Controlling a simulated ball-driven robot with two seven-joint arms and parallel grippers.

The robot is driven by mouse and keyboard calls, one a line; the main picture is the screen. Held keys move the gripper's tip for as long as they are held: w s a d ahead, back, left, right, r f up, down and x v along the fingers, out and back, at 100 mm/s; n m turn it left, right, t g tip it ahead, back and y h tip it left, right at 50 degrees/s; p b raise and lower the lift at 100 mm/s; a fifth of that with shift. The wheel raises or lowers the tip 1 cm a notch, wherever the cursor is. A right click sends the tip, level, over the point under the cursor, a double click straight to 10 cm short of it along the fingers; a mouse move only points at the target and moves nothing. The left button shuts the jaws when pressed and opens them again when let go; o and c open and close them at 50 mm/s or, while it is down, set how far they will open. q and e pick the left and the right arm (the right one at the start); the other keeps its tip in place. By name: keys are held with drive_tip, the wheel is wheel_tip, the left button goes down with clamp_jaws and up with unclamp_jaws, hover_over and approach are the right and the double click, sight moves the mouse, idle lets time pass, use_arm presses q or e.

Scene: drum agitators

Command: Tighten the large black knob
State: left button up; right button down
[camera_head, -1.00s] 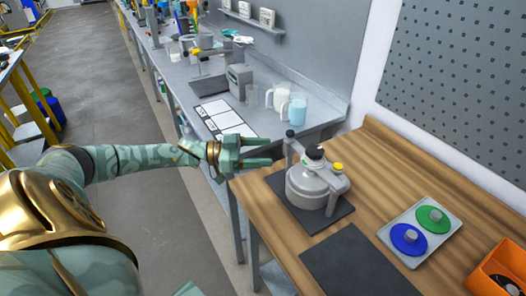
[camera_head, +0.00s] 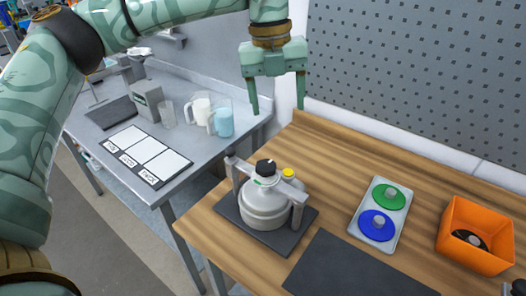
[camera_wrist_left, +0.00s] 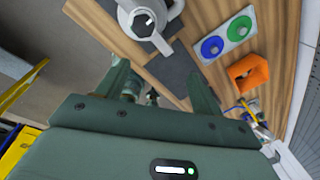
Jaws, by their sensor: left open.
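The large black knob (camera_head: 265,167) sits on top of a grey drum-like device (camera_head: 264,206), at the middle of its crossbar. It also shows in the left wrist view (camera_wrist_left: 142,22), near the top edge. My left gripper (camera_head: 276,108) hangs above and behind the device with its two fingers pointing down, apart and empty. It is clear of the knob. In the wrist view its fingers (camera_wrist_left: 157,68) point toward the table below the device. My right gripper is in neither view.
The device stands on a dark mat (camera_head: 303,236) on the wooden table. A yellow knob (camera_head: 288,172) is beside the black one. Right are a grey tray (camera_head: 352,230) with green and blue discs, and an orange bin (camera_head: 475,262). A perforated wall panel (camera_head: 420,80) stands behind.

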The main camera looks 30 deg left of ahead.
sight(266, 165)
use_arm(q)
drive_tip(key=shift+n+y, duration=0.5)
drive_tip(key=shift+y, duration=0.3)
drive_tip(key=f+b, duration=0.1)
drive_tip(key=f, duration=0.4)
drive_tip(key=a+f, duration=0.1)
drive_tip(key=f, duration=0.5)
drive_tip(key=a+f+b, duration=0.1)
drive_tip(key=f, duration=0.4)
drive_tip(key=shift+s+f+b, duration=0.1)
drive_tip(key=shift+f+b, duration=0.2)
drive_tip(key=shift+f, duration=0.05)
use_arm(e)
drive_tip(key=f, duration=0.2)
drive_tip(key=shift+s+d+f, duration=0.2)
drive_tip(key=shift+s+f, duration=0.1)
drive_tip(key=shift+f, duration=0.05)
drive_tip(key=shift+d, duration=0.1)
use_arm(q)
drive_tip(key=c, duration=1)
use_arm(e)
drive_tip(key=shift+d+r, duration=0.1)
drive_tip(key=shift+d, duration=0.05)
